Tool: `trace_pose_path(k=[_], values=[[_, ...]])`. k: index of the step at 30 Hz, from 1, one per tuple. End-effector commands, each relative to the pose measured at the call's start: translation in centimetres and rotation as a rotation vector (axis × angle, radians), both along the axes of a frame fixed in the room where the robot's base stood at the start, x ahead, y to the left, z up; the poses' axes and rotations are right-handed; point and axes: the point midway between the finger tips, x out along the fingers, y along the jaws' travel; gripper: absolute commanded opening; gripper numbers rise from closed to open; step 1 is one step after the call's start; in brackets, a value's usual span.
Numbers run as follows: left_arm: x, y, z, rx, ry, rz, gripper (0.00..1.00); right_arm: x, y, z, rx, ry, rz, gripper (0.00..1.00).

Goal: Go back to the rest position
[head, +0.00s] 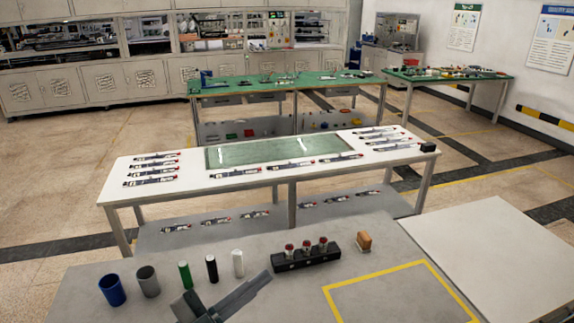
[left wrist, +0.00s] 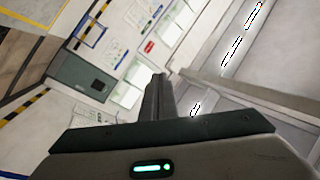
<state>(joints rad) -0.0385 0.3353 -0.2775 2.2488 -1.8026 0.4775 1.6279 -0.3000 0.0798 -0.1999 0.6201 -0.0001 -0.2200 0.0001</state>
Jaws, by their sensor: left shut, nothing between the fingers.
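My left gripper (head: 240,297) shows at the bottom of the head view, low in front of the near grey table (head: 200,262). In the left wrist view its fingers (left wrist: 158,95) are together, with nothing between them. They point away from the wrist toward open room, and no object touches them. My right gripper is in neither view.
On the near table stand a blue cup (head: 112,289), a grey cup (head: 148,281), green, black and white cylinders, a black rack (head: 306,257) with red-topped pieces and a brown block (head: 364,242). A yellow-outlined area (head: 400,295) is empty. A white table (head: 190,150) stands beyond.

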Motion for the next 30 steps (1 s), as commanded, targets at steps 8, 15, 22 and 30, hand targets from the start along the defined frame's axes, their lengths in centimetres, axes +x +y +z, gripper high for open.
trace_pose_path(k=[8,15,22,30], values=[[0.4,8.9,4.3,-0.373,-0.045,0.363,0.0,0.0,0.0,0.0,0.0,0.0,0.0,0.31],[0.5,18.1,-1.0,-0.513,0.162,0.774,0.0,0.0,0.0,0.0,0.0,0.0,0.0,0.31],[-3.0,23.1,-12.0,-0.443,0.56,1.091,0.0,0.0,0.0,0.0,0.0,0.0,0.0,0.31],[-12.3,22.0,-24.2,-0.172,1.107,1.184,0.0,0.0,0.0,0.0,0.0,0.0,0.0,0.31]])
